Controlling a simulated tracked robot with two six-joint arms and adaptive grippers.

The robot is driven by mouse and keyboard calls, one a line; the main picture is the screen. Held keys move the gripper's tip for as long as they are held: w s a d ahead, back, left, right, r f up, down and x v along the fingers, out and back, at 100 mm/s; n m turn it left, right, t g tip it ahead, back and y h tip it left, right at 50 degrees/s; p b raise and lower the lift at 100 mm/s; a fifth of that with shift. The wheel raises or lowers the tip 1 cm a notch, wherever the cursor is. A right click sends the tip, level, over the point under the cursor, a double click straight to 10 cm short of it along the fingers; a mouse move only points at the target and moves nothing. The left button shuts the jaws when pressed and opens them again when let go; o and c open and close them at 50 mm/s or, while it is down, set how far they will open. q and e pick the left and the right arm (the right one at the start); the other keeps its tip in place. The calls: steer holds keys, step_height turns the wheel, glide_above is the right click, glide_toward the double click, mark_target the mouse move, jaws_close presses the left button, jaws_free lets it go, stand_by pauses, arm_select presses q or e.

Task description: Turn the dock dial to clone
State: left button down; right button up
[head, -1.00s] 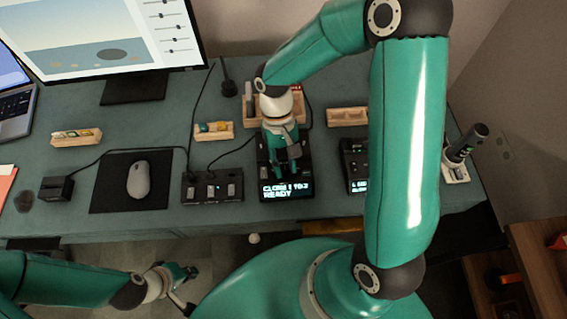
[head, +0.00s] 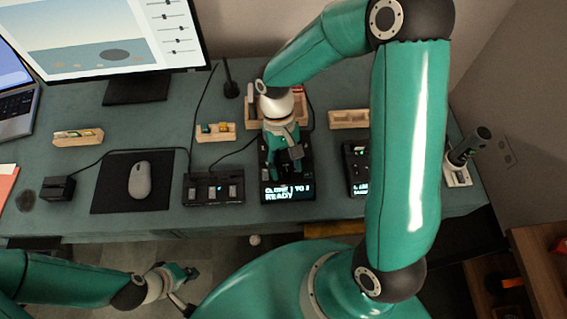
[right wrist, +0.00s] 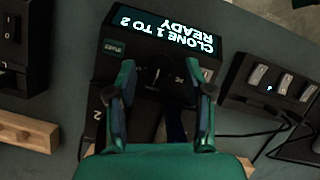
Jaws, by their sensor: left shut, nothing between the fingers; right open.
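The black dock (head: 268,188) stands on the table in the head view, its lit screen facing me. In the right wrist view the dock's screen (right wrist: 195,42) reads "CLONE 1 TO 2 READY", upside down. A dark round dial (right wrist: 157,72) shows below the screen, between the fingers of my right gripper (right wrist: 160,88). The right gripper is open, one finger on each side of the dial; I cannot tell whether they touch it. In the head view my right gripper (head: 285,155) hides much of the dock's top. My left gripper (head: 180,274) is shut and empty, in front of the table.
A black switch hub (head: 214,189) sits left of the dock, and another black device (head: 356,168) sits right of it. A mouse (head: 140,180) lies on a dark mat (head: 105,190). Wooden holders (head: 215,138) stand behind. Cables cross the table.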

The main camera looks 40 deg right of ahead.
mark_target(285, 169)
step_height(285, 169, up, 10)
stand_by(0.6)
